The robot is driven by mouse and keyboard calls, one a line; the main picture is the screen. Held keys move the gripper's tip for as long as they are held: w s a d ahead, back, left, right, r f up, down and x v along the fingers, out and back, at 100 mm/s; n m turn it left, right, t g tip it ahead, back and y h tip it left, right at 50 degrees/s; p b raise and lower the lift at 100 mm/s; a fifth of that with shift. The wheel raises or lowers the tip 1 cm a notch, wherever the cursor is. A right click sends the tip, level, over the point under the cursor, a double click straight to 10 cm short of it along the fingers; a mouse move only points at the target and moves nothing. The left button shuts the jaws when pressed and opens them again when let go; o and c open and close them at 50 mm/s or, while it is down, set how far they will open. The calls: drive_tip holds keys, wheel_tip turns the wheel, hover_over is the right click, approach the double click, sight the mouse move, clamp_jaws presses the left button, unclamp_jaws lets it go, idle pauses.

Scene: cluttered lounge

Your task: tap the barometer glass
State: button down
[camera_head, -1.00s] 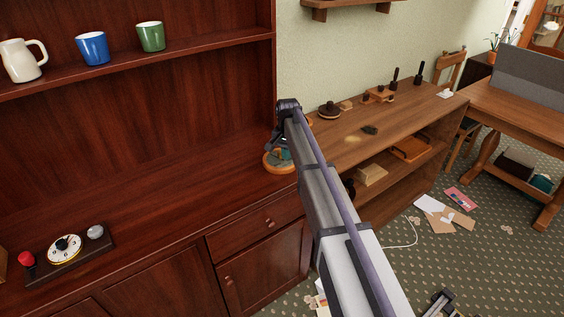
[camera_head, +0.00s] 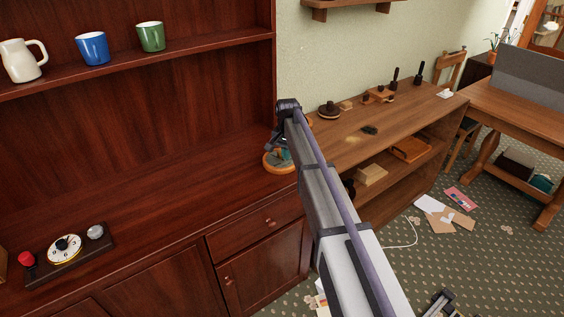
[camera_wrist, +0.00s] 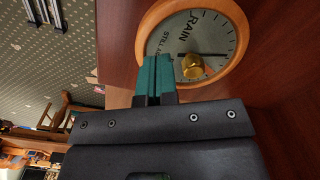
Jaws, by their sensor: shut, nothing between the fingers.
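The barometer (camera_head: 287,171) is a round dial in a wooden ring at the right end of the dark wooden dresser top, partly hidden behind my arm and gripper. In the wrist view the barometer (camera_wrist: 215,30) fills the upper right: a grey face with the words RAIN and STILL, a needle and a brass knob (camera_wrist: 193,67) at its centre. My gripper (camera_wrist: 155,60) has its two teal fingers shut together and empty. The fingertips overlap the lower left of the dial, left of the brass knob. I cannot tell whether they touch the glass.
A dark panel with a red knob (camera_head: 26,258), a dial (camera_head: 65,249) and a pale knob (camera_head: 95,232) sits at the dresser's left. A jug (camera_head: 22,62), a blue cup (camera_head: 92,48) and a green cup (camera_head: 151,37) stand on the shelf above. The dresser top between is clear.

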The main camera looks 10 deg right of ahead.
drive_tip(key=shift+f+b, duration=1.35)
idle(0.7)
drive_tip(key=shift+r, duration=0.15)
wheel_tip(320, 180, up, 7)
drive_tip(key=p, duration=0.7)
idle(0.4)
drive_tip(key=s+n, duration=0.7)
drive_tip(key=s, duration=2.8)
